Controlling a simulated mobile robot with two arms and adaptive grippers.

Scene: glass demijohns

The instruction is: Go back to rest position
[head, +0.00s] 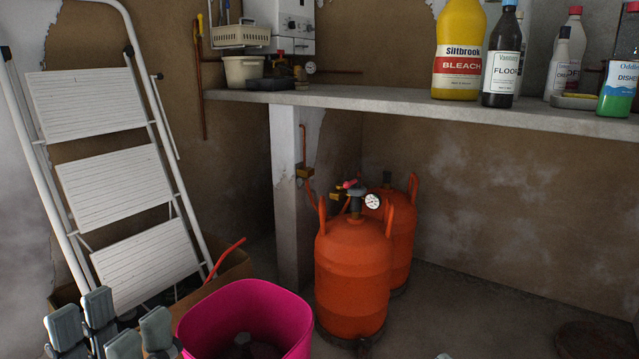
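My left gripper (110,326) is at the bottom left corner, in front of the ladder's foot and left of the pink bucket. Its grey finger pads stand apart with nothing visible between them, so it looks open and empty. A small grey tip, probably of my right gripper (445,356), just shows at the bottom edge right of centre. The rest of it is out of frame, so its opening is hidden. No glass demijohn shows in this view.
A pink bucket (246,312) stands close beside my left gripper. A white stepladder (112,180) leans behind it. Orange gas cylinders (352,275) stand under the shelf (390,100), which carries bottles, including yellow bleach (459,45). Floor at right is largely clear.

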